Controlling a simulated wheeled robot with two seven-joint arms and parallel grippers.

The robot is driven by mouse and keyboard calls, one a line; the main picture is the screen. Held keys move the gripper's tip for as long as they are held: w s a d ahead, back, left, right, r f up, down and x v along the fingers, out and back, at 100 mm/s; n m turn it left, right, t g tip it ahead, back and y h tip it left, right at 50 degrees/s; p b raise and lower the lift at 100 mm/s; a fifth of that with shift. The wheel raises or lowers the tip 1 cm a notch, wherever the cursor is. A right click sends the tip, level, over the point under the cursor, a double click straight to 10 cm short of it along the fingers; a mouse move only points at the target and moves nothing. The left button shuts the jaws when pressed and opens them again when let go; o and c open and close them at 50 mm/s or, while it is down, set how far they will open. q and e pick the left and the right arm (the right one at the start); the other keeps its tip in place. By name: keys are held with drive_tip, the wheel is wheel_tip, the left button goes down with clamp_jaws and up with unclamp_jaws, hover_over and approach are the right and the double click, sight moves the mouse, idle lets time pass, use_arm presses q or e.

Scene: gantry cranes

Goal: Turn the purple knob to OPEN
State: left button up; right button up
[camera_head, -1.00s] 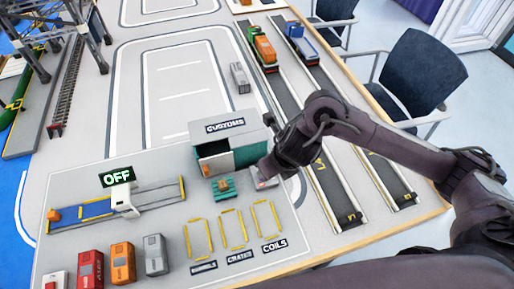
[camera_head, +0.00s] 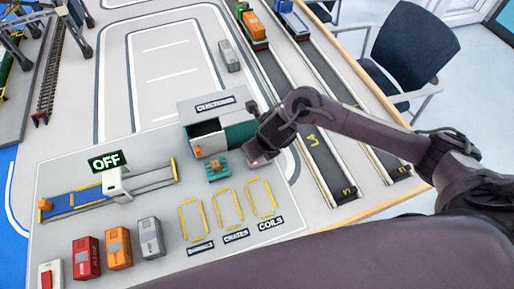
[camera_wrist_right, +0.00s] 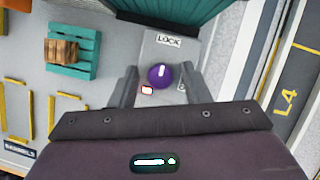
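The purple knob (camera_wrist_right: 159,76) sits on a grey panel (camera_wrist_right: 163,53) in the right wrist view. Its white pointer mark points up, toward the label LOCK (camera_wrist_right: 168,40). A red-edged label lies at the knob's lower left, and another at its right is partly covered by a finger; I cannot read either. My right gripper (camera_wrist_right: 159,88) is open, with one finger on each side of the knob and gaps visible between. In the head view my right gripper (camera_head: 258,150) is over the panel beside the customs building and hides the knob. My left gripper is not in view.
The customs building (camera_head: 240,134) stands directly beside the panel. A teal pallet with a brown load (camera_head: 217,170) is left of it. A sign reading OFF (camera_head: 105,161) stands over a blue conveyor. Road lanes (camera_head: 318,165) run to the right.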

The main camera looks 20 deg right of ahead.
drive_tip(key=c, duration=0.8)
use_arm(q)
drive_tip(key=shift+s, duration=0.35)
use_arm(e)
drive_tip(key=shift+c, duration=0.2)
